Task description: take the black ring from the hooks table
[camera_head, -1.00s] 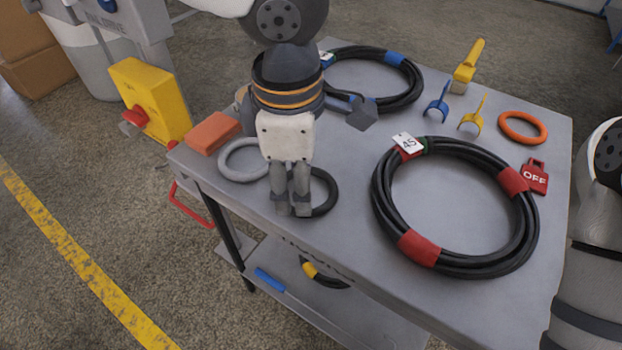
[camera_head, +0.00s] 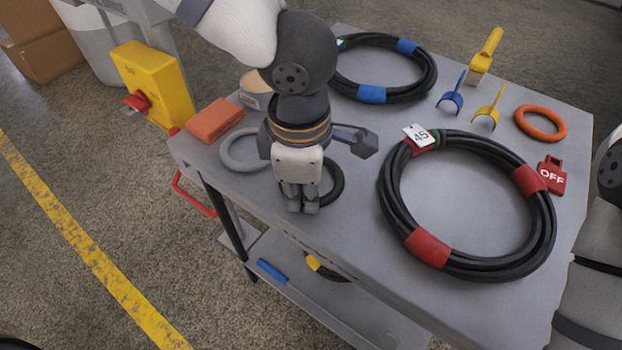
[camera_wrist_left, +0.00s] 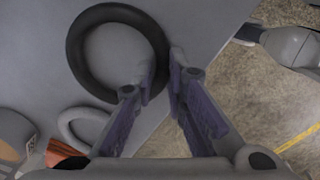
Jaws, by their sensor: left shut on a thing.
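The black ring (camera_head: 338,182) lies on the grey hooks table (camera_head: 345,235) near its front-left part, partly hidden behind my left gripper (camera_head: 302,208). My left gripper points down, its fingers at the near side of the ring. In the left wrist view the whole ring (camera_wrist_left: 74,50) shows, and the fingers (camera_wrist_left: 162,72) are shut on its rim, one on each side. The ring looks flat on or very close to the tabletop. My right arm shows at the right edge, but its gripper is out of view.
A grey ring (camera_head: 232,160) lies left of the black one, beside an orange block (camera_head: 215,121). A big hose coil (camera_head: 485,268) with red bands lies to the right; a blue-banded coil (camera_head: 430,80) lies behind. Yellow and blue hooks and an orange ring (camera_head: 540,123) are at the back right.

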